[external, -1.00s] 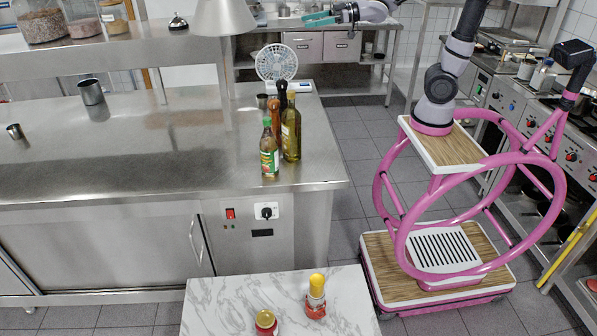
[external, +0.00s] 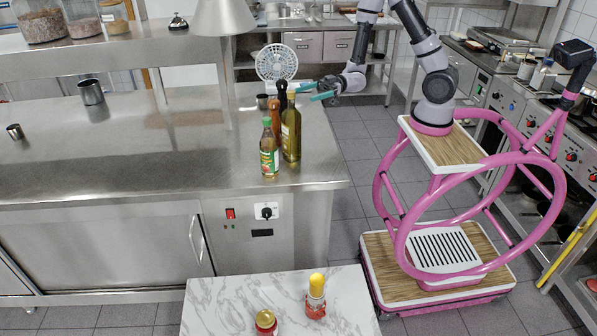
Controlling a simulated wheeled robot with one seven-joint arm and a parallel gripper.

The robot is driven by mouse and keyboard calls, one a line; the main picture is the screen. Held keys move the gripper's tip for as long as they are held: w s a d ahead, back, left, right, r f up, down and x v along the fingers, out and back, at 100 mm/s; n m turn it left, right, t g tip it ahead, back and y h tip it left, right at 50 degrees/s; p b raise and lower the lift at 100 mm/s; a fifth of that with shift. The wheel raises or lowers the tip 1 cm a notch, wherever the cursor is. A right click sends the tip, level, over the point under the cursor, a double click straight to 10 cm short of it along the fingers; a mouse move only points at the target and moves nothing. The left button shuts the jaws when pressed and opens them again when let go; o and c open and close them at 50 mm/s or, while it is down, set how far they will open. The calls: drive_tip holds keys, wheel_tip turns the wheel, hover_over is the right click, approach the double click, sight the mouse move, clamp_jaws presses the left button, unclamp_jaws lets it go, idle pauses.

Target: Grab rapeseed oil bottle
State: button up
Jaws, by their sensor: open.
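A tall glass bottle of yellow-green oil (external: 291,135) stands upright near the right edge of the steel counter. A shorter bottle with a green and white label (external: 269,155) stands in front and to its left. The labels are too small to read; the tall one looks like the rapeseed oil bottle. My gripper (external: 305,93) is open, with its teal fingers pointing left. In the picture it is just right of the tall bottle's neck; I see no contact, and the exact depth is unclear.
A brown mill (external: 274,108) and a dark mill (external: 281,95) stand close behind and left of the tall bottle. A white fan (external: 277,63) is farther back. A marble table (external: 235,298) holds a yellow-capped bottle (external: 316,297) and a jar (external: 266,322).

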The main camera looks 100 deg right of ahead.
approach(285, 123)
drive_tip(key=x, duration=0.4)
drive_tip(key=shift+w+a+f, duration=0.1)
drive_tip(key=shift+a+f, duration=0.05)
drive_tip(key=shift+a, duration=0.05)
drive_tip(key=x, duration=0.5)
drive_tip(key=shift+w, duration=0.45)
drive_tip(key=shift+d, duration=0.1)
drive_tip(key=shift+r, duration=0.2)
clamp_jaws()
